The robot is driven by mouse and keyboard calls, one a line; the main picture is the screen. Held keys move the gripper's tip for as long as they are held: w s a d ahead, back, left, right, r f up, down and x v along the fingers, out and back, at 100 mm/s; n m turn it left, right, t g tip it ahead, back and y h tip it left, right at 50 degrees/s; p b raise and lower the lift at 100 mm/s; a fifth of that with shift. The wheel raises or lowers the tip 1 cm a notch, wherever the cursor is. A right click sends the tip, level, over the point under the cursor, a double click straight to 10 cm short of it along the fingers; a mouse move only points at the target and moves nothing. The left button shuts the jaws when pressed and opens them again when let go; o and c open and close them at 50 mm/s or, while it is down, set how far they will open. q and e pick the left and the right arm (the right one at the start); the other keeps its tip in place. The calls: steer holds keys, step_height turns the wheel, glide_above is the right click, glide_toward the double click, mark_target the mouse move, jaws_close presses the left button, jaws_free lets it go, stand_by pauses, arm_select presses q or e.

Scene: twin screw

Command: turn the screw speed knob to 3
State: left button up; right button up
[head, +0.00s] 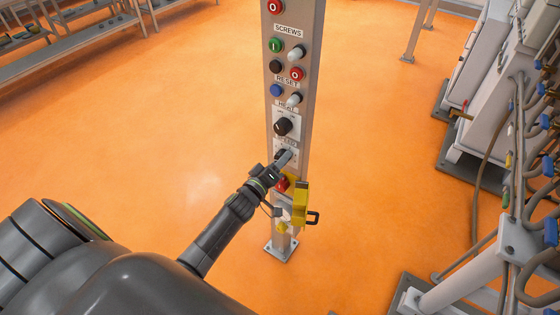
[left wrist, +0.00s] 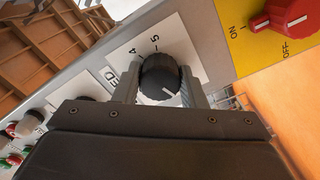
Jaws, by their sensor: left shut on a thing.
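The screw speed knob (left wrist: 158,76) is a round black knob on a white scale plate (left wrist: 184,48) in the left wrist view. My left gripper (left wrist: 159,88) is shut on it, one finger on each side. A short white mark shows on the knob's near side, pointing toward the gripper body. The numbers 4 and 5 show beside the knob; the rest of the scale is hidden, so I cannot read the setting. In the head view my left gripper (head: 284,158) covers most of this knob, just below the SPEED label (head: 287,143). My right gripper is not in view.
The grey post (head: 308,75) carries several buttons and another black knob (head: 284,126) above the gripper. A red rotary switch (left wrist: 284,14) on a yellow plate sits close by.

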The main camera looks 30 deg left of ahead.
arm_select(q)
steer(key=m, duration=0.8)
steer(key=m+b, duration=0.1)
steer(key=m, duration=0.8)
steer(key=m+b, duration=0.1)
steer(key=m, duration=0.8)
steer(key=shift+a, duration=0.25)
steer(key=shift+m, duration=0.3)
steer(key=o, duration=1)
